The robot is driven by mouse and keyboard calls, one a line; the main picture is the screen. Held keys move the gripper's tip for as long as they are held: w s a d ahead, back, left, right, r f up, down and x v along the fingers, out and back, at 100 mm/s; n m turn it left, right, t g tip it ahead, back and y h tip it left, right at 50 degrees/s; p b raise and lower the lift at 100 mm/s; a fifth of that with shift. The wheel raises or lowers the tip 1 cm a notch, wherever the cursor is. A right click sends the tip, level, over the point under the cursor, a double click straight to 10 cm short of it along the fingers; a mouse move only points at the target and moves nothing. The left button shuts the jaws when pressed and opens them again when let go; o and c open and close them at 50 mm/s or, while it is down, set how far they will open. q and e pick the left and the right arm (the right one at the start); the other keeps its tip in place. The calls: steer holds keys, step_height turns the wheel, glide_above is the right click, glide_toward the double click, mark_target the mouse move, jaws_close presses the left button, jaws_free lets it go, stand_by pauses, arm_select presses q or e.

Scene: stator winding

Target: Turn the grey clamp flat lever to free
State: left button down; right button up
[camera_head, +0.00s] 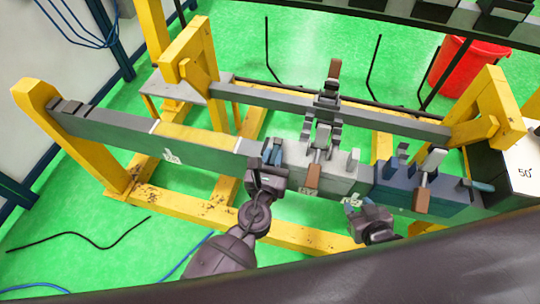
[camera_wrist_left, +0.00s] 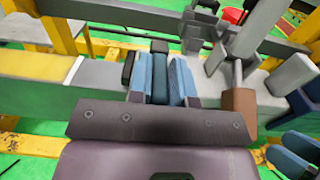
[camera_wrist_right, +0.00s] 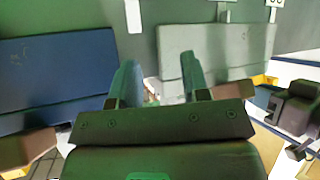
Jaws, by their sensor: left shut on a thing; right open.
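The grey clamp (camera_head: 345,165) sits on the long grey beam, left of the blue clamp (camera_head: 440,195). Its flat lever is at its left end; a teal strip of it (camera_wrist_left: 160,80) shows between the fingers in the left wrist view. My left gripper (camera_head: 271,158) is shut on this lever, its two blue fingers on either side. The fingers hide much of the lever. My right gripper (camera_head: 350,204) is open and empty in front of the clamps, near where they meet. In the right wrist view the grey clamp (camera_wrist_right: 225,50) stands beyond its right finger.
A brown-ended handle (camera_head: 313,177) hangs at the front of the grey clamp, close to my left gripper. Another (camera_head: 422,200) is on the blue clamp. Yellow frame posts (camera_head: 35,115) hold the beam (camera_head: 215,143). A red bin (camera_head: 465,65) stands behind.

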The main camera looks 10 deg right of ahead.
arm_select(q)
steer(key=shift+f, duration=0.1)
steer(key=c, duration=1)
jaws_free()
steer(key=shift+c, duration=0.2)
steer(key=shift+s+a, duration=0.25)
steer(key=shift+s, duration=0.3)
steer(key=v, duration=0.9)
steer(key=shift+s+b, duration=0.35)
steer(key=shift+b, duration=0.1)
arm_select(e)
steer(key=shift+s+f, duration=0.45)
steer(key=shift+f, duration=0.4)
steer(key=shift+w+r, duration=0.1)
steer(key=shift+w, duration=0.05)
